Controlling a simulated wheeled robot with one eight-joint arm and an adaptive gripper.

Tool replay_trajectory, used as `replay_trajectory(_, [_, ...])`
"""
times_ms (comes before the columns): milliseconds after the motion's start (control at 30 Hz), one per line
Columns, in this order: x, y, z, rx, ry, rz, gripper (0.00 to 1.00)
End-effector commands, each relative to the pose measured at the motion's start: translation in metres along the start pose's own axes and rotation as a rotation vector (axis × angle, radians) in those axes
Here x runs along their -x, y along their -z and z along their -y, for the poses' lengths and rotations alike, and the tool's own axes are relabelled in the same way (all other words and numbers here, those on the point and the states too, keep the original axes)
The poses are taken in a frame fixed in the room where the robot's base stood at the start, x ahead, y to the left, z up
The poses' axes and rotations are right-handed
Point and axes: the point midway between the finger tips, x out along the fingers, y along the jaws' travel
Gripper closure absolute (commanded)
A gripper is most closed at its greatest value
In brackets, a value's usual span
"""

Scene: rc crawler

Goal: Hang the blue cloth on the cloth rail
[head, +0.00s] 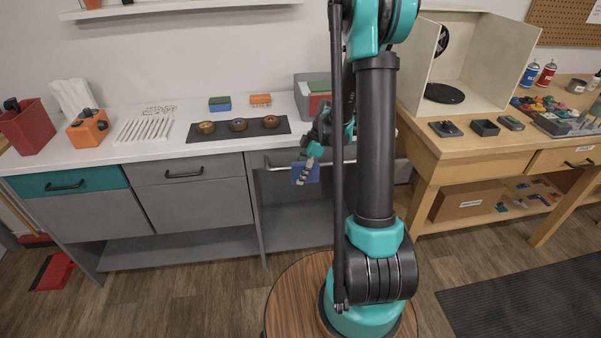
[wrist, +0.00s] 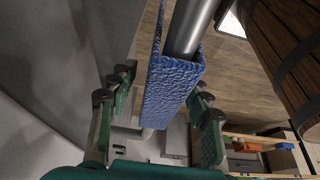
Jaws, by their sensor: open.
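The blue cloth (head: 299,176) is at the cloth rail (head: 283,166) on the front of the grey counter. In the wrist view the cloth (wrist: 167,97) is folded around the metal rail (wrist: 190,32), with a side hanging on each side of it. My gripper (head: 307,168) is at the cloth in the head view, partly covering it. In the wrist view my gripper (wrist: 158,110) is open, with one finger on each side of the cloth and gaps between the fingers and the cloth. My arm hides part of the rail's right side.
The counter top (head: 160,150) above holds a dark mat (head: 262,127) with several round pieces, an orange block (head: 88,128) and a red bin (head: 28,126). Open shelf space lies below the rail. A wooden workbench (head: 440,160) stands to the right.

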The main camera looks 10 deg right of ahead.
Motion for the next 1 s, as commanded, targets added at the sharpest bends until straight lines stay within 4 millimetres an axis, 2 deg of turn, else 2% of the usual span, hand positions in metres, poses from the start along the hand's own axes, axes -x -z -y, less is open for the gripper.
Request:
replay_trajectory(267, [0.007,0.0,0.0,-0.001,0.0,0.0,0.51])
replay_trajectory(367, [0.02,0.0,0.0,-0.002,0.0,0.0,0.51])
replay_trajectory(700, [0.087,0.0,0.0,-0.002,-0.001,0.0,0.51])
replay_trajectory(833, [0.105,0.0,0.0,-0.002,-0.001,0.0,0.51])
replay_trajectory(1000, [0.118,0.0,0.001,-0.007,-0.001,0.002,0.51])
